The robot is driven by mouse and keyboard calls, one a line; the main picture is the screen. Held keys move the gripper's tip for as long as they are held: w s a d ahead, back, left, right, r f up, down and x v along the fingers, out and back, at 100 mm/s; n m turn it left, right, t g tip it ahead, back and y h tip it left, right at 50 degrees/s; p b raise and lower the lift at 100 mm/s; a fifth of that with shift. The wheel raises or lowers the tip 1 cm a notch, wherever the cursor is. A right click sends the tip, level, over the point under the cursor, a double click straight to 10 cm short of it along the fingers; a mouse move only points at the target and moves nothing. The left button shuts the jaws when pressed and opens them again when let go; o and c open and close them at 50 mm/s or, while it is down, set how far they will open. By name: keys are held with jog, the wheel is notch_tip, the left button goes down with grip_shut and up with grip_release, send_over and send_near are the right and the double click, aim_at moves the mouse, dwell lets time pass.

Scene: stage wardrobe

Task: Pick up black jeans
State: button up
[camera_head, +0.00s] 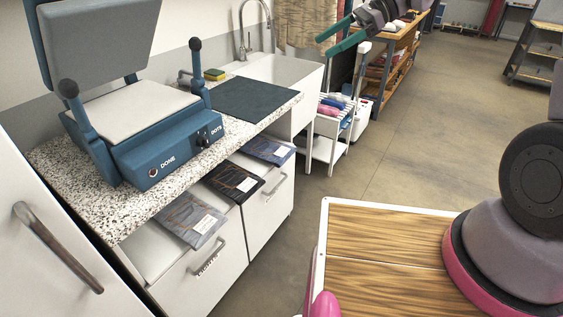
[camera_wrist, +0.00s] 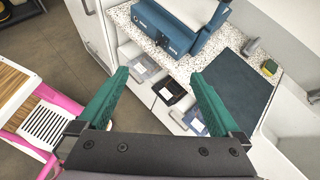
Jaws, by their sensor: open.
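A flat black packet (camera_head: 234,181) with a white label, which looks like the black jeans, lies in an open-topped drawer under the speckled counter. It lies between a grey packet (camera_head: 190,222) and a dark blue packet (camera_head: 266,151). In the wrist view the black packet (camera_wrist: 170,88) shows between my green fingers, well beyond them. My gripper (camera_head: 324,46) is in the air at the top of the head view, right of the sink. It is open and empty in the wrist view (camera_wrist: 158,74).
A blue press (camera_head: 150,150) and a dark mat (camera_head: 250,99) are on the speckled counter (camera_head: 70,173) above the drawers. A sink (camera_head: 278,69) and a white cart (camera_head: 325,148) stand beyond. The floor (camera_head: 420,130) right of the cart is clear.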

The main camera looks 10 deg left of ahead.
jog(key=w+a+f+m+g+y, duration=0.1)
jog(key=w+a+f+m+y, duration=0.15)
jog(key=a+f, duration=0.35)
jog(key=w+a+f+m+y, duration=0.2)
jog(key=a+f+m, duration=0.25)
jog(key=f, duration=0.35)
jog(key=m+t, duration=1.1)
jog(key=m, duration=0.9)
send_near(256, 192)
jog(key=shift+y, duration=0.35)
jog(key=shift+f+x, duration=0.2)
jog(key=shift+x, duration=2.75)
jog(key=shift+f+x, duration=0.15)
jog(key=shift+x, duration=2.8)
jog(key=shift+w, duration=0.15)
grip_shut()
jog(key=shift+d, duration=0.1)
